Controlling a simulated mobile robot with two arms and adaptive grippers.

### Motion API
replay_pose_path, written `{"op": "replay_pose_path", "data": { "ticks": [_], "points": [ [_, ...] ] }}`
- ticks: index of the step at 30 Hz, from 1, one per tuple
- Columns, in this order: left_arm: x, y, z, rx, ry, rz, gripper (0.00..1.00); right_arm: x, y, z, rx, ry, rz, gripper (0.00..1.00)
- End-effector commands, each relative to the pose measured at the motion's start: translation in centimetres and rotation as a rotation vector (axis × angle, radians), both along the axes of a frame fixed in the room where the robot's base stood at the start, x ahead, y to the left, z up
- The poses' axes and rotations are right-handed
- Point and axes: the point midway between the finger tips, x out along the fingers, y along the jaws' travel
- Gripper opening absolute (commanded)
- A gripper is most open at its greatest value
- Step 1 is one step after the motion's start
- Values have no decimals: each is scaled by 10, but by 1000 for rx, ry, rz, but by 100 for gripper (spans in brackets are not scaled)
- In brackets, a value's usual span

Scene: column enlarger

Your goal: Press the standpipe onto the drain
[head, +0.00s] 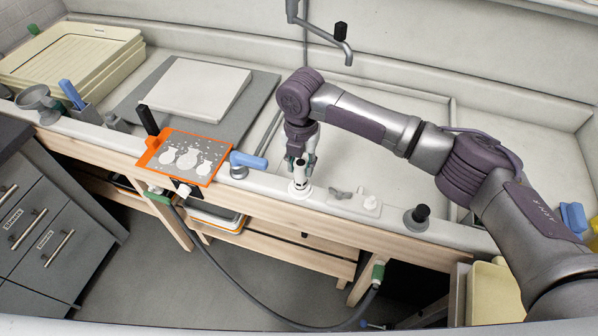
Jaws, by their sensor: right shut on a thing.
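My right gripper (300,158) points down over the front ledge of the sink and is shut on the standpipe (300,174), a short, pale, upright tube with a dark part near its top. The fingers cover its upper end. Directly below it is a white round flange (300,190) on the ledge. The tube's lower end appears to meet this flange, but I cannot tell if it is seated in it or just above it. I cannot tell whether this flange is the drain; no other drain opening shows clearly in the sink. My left gripper is not in view.
The long pale sink (385,125) lies behind the ledge, under a tap (340,40). Left of the gripper are a blue-handled tool (248,160) and an orange-edged board (187,157). Right of it are a small white plate (357,202) and a black knob (420,213). A grey hose hangs in front.

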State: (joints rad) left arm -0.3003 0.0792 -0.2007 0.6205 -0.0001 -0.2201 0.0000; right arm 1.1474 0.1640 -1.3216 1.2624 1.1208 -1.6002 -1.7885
Motion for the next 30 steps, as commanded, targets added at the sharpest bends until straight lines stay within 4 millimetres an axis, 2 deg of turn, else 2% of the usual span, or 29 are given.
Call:
{"op": "replay_pose_path", "data": {
  "ticks": [11, 30],
  "points": [
    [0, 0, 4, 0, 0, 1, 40, 0, 0, 4, 0, 0, 0, 0],
    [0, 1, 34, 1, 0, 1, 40, 0, 0, 36, 0, 0, 1, 0]
  ]
}}
